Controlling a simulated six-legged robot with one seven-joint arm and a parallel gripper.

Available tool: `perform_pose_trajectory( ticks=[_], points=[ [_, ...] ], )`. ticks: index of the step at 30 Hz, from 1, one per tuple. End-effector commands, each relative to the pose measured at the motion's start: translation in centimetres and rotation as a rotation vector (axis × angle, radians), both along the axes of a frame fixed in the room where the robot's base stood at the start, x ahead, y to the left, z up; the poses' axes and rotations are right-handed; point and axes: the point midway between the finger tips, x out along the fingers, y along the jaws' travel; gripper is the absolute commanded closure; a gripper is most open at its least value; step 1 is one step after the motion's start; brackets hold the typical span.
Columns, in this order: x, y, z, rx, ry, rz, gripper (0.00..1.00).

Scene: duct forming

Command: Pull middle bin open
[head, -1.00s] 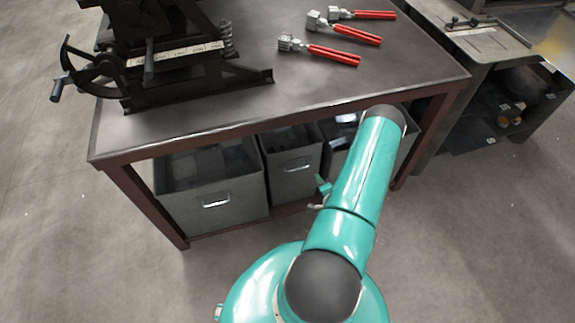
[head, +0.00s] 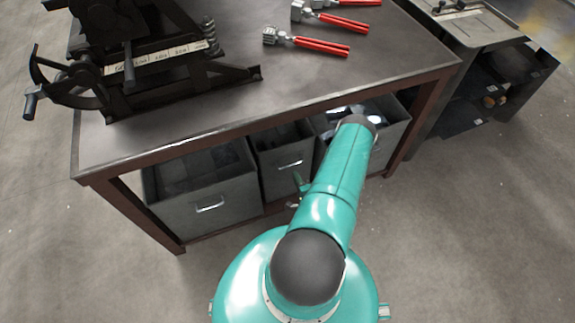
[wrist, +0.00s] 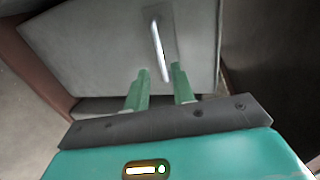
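The middle bin (head: 283,173) is a grey box under the workbench, between two wider grey bins. Its front looks level with its neighbours. Its bar handle (head: 290,165) is on the front face. My gripper (head: 299,184) is low in front of this bin, partly hidden by my arm. In the wrist view, a grey bin front with a bar handle (wrist: 159,50) fills the upper middle. My green fingers there (wrist: 161,70) are apart, one on each side of the handle's near end. I cannot tell whether they touch it.
The left bin (head: 208,204) and the right bin (head: 391,128) flank the middle bin. The workbench (head: 200,110) overhangs them, with a dark machine (head: 135,60) and red-handled tools (head: 320,46) on top. Open floor lies in front.

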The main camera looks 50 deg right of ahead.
Motion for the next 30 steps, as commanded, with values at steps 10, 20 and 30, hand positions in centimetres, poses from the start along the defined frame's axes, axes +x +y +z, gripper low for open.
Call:
perform_pose_trajectory(
  ticks=[10, 20, 30],
  points=[
    [6.0, -3.2, -1.4, -0.001, 0.000, 0.004, 0.75],
    [8.1, -4.4, -1.8, 0.001, 0.000, 0.004, 0.75],
    [8.0, -4.3, -1.8, 0.000, 0.000, 0.004, 1.00]
  ],
)
